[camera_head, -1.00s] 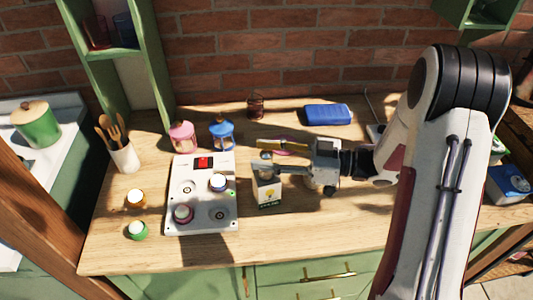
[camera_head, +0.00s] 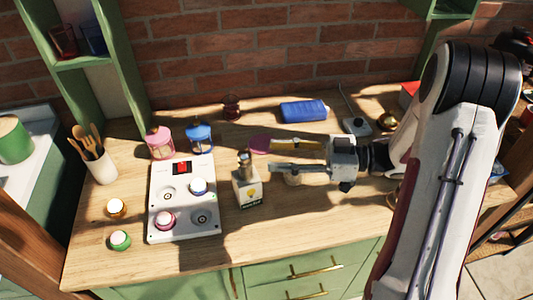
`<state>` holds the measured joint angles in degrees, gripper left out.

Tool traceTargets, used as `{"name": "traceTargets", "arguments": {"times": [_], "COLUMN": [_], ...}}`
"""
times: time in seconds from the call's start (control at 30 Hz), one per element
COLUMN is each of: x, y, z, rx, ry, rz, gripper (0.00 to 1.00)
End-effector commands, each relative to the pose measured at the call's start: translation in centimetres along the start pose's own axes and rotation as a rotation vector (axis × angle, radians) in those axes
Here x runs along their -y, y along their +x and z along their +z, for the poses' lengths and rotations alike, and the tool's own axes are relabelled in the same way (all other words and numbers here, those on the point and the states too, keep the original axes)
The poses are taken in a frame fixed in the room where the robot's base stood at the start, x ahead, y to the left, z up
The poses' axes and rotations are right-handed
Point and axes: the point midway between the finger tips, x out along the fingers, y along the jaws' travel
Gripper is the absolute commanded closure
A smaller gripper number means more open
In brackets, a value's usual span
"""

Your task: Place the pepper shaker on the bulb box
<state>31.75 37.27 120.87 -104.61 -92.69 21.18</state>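The bulb box (camera_head: 249,193), a small pale carton with a yellow bulb picture, stands on the wooden table right of the white panel. The pepper shaker (camera_head: 244,160), small with a greyish top, stands upright on top of the box. My gripper (camera_head: 274,156) is just right of the shaker with its two fingers spread, pointing left. It is open and empty, with a small gap between the fingertips and the shaker.
A white panel (camera_head: 184,221) with jars and a red switch lies to the left. Pink (camera_head: 160,143) and blue (camera_head: 199,138) lanterns stand behind it. A blue case (camera_head: 304,110) lies at the back. The front table is clear.

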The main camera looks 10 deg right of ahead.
Motion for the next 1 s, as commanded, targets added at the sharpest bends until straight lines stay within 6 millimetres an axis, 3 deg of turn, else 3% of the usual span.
{"name": "traceTargets", "arguments": {"times": [0.2,0.4,1.0], "x": [-0.1,0.0,0.0], "y": [-2.3,-3.3,-3.4], "z": [0.0,0.0,0.0], "rx": [-0.001,0.0,0.0], "ry": [0.001,0.001,0.0], "rz": [0.003,0.001,0.001], "gripper": [0.62,0.62,0.62]}}
